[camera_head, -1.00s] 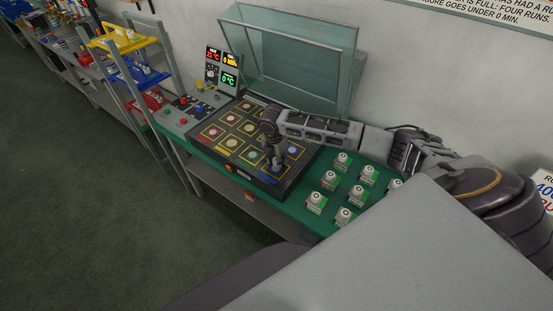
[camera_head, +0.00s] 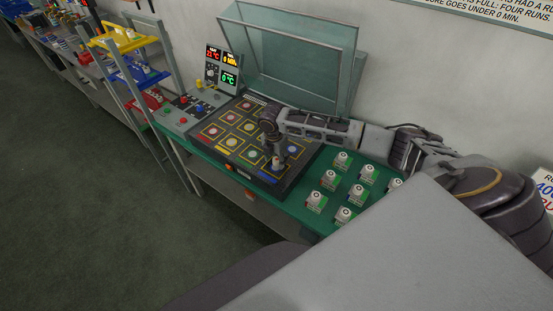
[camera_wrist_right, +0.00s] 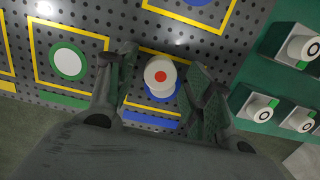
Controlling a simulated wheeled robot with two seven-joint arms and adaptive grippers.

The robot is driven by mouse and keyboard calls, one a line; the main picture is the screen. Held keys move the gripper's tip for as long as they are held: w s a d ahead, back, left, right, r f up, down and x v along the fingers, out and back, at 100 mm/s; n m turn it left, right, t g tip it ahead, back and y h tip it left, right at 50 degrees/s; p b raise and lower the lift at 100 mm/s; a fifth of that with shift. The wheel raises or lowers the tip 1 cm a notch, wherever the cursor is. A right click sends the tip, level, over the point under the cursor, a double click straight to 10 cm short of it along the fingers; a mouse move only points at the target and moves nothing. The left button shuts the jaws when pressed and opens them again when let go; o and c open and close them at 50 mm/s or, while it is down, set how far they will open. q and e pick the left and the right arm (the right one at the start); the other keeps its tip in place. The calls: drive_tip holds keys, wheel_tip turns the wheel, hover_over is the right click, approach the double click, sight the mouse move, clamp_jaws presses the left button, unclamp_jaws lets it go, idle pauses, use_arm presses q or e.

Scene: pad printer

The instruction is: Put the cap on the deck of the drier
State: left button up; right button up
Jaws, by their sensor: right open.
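The cap, white with a red dot on top, (camera_wrist_right: 161,77) stands on a blue-ringed spot in a yellow square on the drier's dark perforated deck (camera_wrist_right: 145,32). In the head view the cap (camera_head: 277,163) is at the deck's near right corner, under my right gripper (camera_head: 277,158). In the wrist view my right gripper (camera_wrist_right: 160,65) is open, one finger on each side of the cap, with a visible gap to each. The drier deck (camera_head: 266,178) shows rows of yellow squares with coloured spots. My left gripper is not in view.
Several white caps on green-and-white blocks (camera_head: 329,180) stand on the green bench right of the deck. The drier's clear lid (camera_head: 290,55) is raised behind. A control panel with displays (camera_head: 222,70) stands at the back left. A coloured rack (camera_head: 125,60) is farther left.

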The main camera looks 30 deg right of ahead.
sight(275, 162)
wheel_tip(275, 162, up, 12)
drive_tip(key=a+b, duration=0.1)
drive_tip(key=shift+s+f, duration=0.25)
drive_tip(key=shift+s, duration=0.05)
